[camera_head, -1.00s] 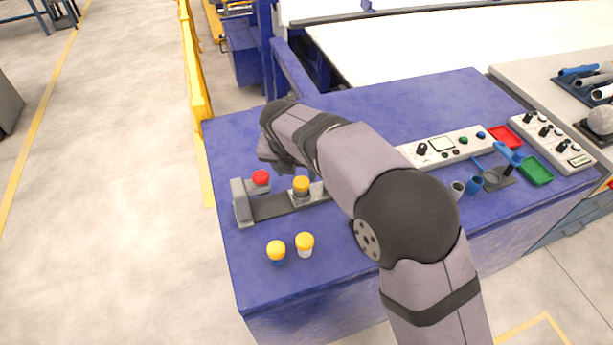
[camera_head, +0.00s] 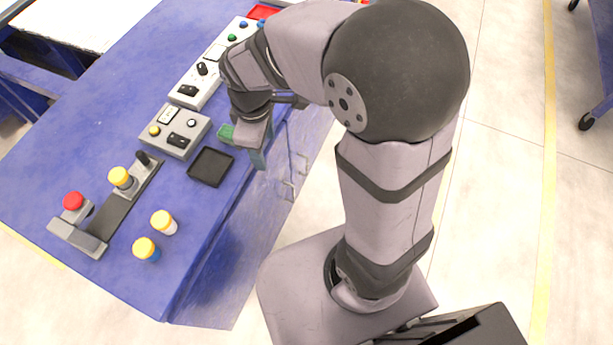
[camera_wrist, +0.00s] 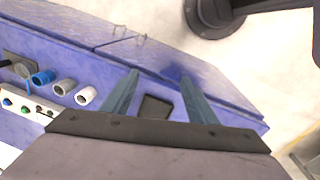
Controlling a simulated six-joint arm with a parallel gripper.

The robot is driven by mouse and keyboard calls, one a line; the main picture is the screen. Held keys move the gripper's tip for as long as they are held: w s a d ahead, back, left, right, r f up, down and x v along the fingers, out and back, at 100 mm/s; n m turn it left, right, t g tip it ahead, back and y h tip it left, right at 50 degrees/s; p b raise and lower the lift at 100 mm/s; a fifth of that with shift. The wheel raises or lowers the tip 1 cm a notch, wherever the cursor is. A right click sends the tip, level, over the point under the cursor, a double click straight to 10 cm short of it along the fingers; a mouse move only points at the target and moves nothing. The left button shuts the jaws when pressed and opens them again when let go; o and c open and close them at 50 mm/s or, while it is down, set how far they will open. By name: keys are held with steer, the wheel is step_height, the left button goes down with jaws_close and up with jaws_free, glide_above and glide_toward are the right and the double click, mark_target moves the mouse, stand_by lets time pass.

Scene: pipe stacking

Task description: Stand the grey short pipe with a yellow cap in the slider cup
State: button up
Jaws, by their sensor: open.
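A short grey pipe with a yellow cap (camera_head: 121,179) appears to stand upright in the slider cup, on the carriage (camera_head: 135,184) of the dark slider rail (camera_head: 109,215). The cup itself is mostly hidden. My gripper (camera_head: 243,150) is well to the right of it, beyond the black tray, near the table's edge. In the wrist view my gripper (camera_wrist: 160,77) is open, with nothing between its two fingers.
A white pipe with a yellow cap (camera_head: 164,223) and a blue one with a yellow cap (camera_head: 147,251) stand near the slider. A red-topped piece (camera_head: 74,203) is at the rail's end.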

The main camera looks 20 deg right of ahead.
steer(key=s+d+f+m+g, duration=0.1)
steer(key=s+d+f+m, duration=0.1)
steer(key=s+d+m, duration=0.5)
steer(key=s+m, duration=0.3)
steer(key=m, duration=0.1)
steer(key=shift+s+f+m, duration=0.2)
steer(key=shift+s+m, duration=0.1)
